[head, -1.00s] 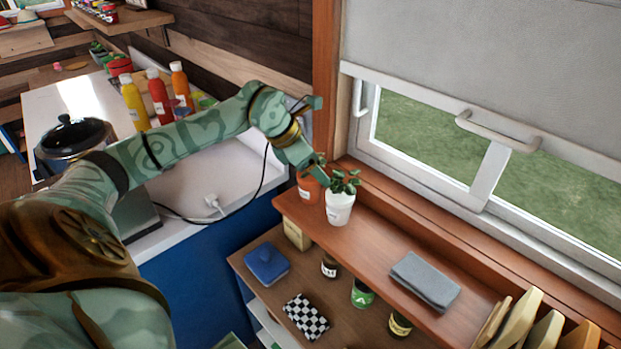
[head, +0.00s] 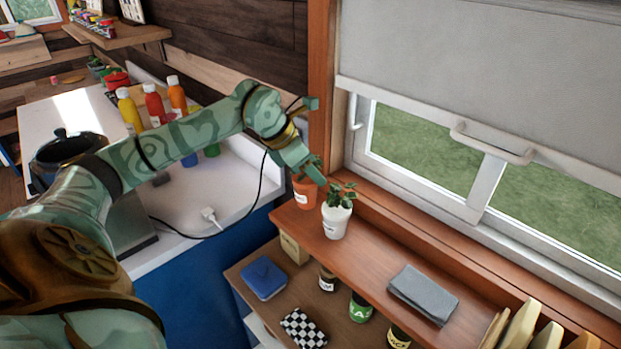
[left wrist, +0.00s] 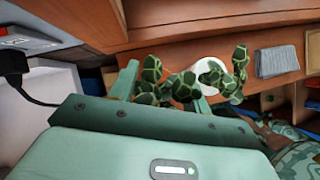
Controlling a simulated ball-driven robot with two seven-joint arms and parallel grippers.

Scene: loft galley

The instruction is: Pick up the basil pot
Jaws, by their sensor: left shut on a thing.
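Two potted plants are at the left end of the wooden shelf by the window. One is an orange pot (head: 304,194), the other a white pot (head: 336,222) with green leaves. Their labels are too small to read, so I cannot tell which is named basil. My left gripper (head: 313,171) is shut on the orange pot from above, partly covering it. In the left wrist view, green leaves show around the fingers of the left gripper (left wrist: 165,90), and the orange pot's body is hidden. The white pot (left wrist: 211,68) is just beyond. My right gripper is not in view.
A grey cloth (head: 423,294) lies on the upper shelf (head: 375,255), with boards (head: 520,325) at its right end. Jars, a blue box (head: 264,278) and a checkered item (head: 303,328) are below. The window frame (head: 320,90) stands close behind the pots. A black cable (head: 258,190) hangs left.

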